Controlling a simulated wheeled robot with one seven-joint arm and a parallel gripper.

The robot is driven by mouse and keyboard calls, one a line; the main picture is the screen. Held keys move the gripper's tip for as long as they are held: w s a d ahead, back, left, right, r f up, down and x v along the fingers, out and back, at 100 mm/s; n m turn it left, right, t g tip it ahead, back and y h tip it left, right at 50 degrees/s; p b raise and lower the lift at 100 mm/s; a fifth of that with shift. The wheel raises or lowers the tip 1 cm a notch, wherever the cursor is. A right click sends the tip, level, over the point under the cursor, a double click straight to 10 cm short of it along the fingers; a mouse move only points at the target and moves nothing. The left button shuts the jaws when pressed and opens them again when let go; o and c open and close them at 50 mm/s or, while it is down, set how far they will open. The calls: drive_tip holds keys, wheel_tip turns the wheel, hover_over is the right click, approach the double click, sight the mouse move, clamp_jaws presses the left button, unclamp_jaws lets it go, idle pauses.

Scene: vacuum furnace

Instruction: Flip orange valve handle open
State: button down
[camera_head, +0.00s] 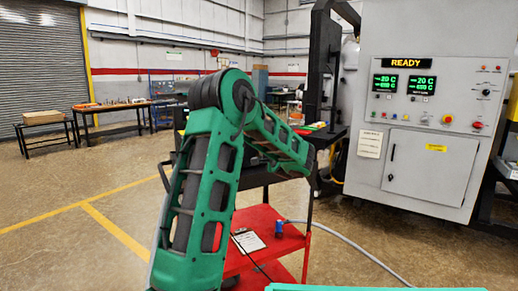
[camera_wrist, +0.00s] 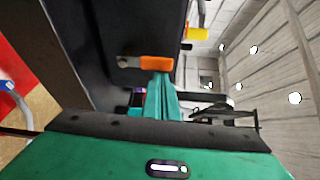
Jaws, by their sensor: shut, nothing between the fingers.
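The orange valve handle (camera_wrist: 156,62) shows in the wrist view, a short bar lying crosswise with a metal pivot at its left end, against a dark surface. My gripper (camera_wrist: 161,76) has its teal fingers shut, with nothing between them. The fingertips are right at the handle's lower edge in the picture. I cannot tell whether they touch it. A second, yellow-orange piece (camera_wrist: 196,34) is farther up and to the right. In the head view my arm reaches over the cart, and neither the handle nor the fingers can be made out.
A red cart (camera_head: 262,222) carries a clipboard (camera_head: 248,240) and a blue-ended grey hose (camera_head: 350,243) on its lower shelf. A grey control cabinet (camera_head: 425,165) reading READY stands at the right. Workbenches (camera_head: 115,106) stand far left. The floor at left is open.

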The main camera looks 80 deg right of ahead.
idle(0.7)
drive_tip(key=v, duration=1)
drive_tip(key=shift+w+f, duration=0.15)
drive_tip(key=shift+f, duration=0.05)
